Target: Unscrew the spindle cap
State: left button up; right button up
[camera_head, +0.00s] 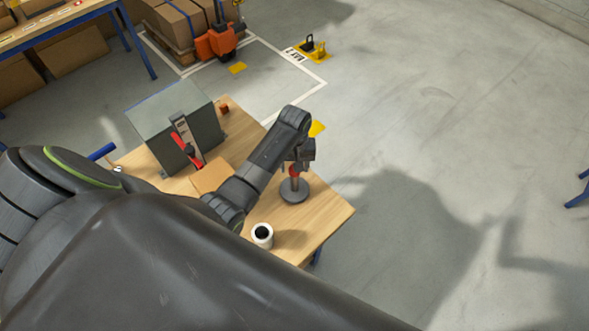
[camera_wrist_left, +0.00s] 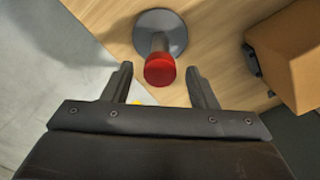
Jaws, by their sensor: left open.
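The spindle stands upright on the wooden table, with a round grey base (camera_head: 294,192) and a thin grey post (camera_wrist_left: 160,43). Its red cap (camera_wrist_left: 159,70) sits at the top of the post. In the head view the cap (camera_head: 294,170) is partly hidden by my left gripper (camera_head: 297,163), which points down over it. In the left wrist view my left gripper (camera_wrist_left: 159,78) is open, one finger on each side of the cap with gaps between. I cannot tell whether the fingertips reach down to the cap's height. My right gripper is not in view.
A white cup-like roll (camera_head: 262,235) stands near the table's front edge. A grey box (camera_head: 178,120) with a red-handled lever (camera_head: 186,146) and a brown carton (camera_head: 211,176) are left of the spindle. The table (camera_head: 325,212) is bare right of the spindle.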

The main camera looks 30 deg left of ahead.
pick_arm(q)
jog(key=m, duration=0.9)
jog(key=shift+m, duration=0.3)
jog(key=c, duration=0.8)
jog(key=n, duration=0.7)
jog(key=shift+n, duration=1.4)
